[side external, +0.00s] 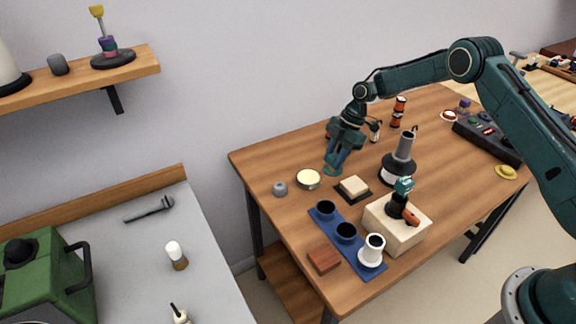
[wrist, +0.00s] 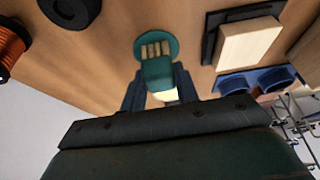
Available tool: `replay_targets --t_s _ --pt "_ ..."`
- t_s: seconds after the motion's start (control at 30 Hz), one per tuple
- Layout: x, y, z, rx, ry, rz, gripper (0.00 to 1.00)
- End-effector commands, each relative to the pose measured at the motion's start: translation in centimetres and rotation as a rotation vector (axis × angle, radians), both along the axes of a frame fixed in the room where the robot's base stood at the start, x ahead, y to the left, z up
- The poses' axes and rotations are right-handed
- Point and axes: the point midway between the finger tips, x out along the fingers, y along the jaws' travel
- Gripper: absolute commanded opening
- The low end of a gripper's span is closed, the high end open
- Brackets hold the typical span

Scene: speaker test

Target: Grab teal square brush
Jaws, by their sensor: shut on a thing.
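My gripper (side external: 337,157) points down just above the wooden table, left of its middle in the side view. In the wrist view my gripper (wrist: 157,80) has its two dark fingers on either side of a teal piece, which I take to be the teal brush (wrist: 157,68), and is shut on it. Cream strips show at the brush's far end, over a round teal shape (wrist: 142,48). In the side view the teal brush (side external: 333,169) is small beneath the fingers, partly hidden. Whether it touches the table is unclear.
A cream round dish (side external: 308,179) and a cream block on a dark tray (side external: 354,187) are close by. A blue mat (side external: 360,259) with cups lies in front. Some bare wood lies behind the dish.

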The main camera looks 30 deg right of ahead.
Motion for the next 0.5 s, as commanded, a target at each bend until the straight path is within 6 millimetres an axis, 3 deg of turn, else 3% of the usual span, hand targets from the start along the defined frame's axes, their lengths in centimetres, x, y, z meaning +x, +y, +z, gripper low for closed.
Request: replay_targets --t_s 0.27,0.5 --pt "0.1 0.0 2.0 0.000 -0.003 0.000 0.08" --pt "0.1 0.0 6.0 -0.001 -0.004 -0.001 0.08"
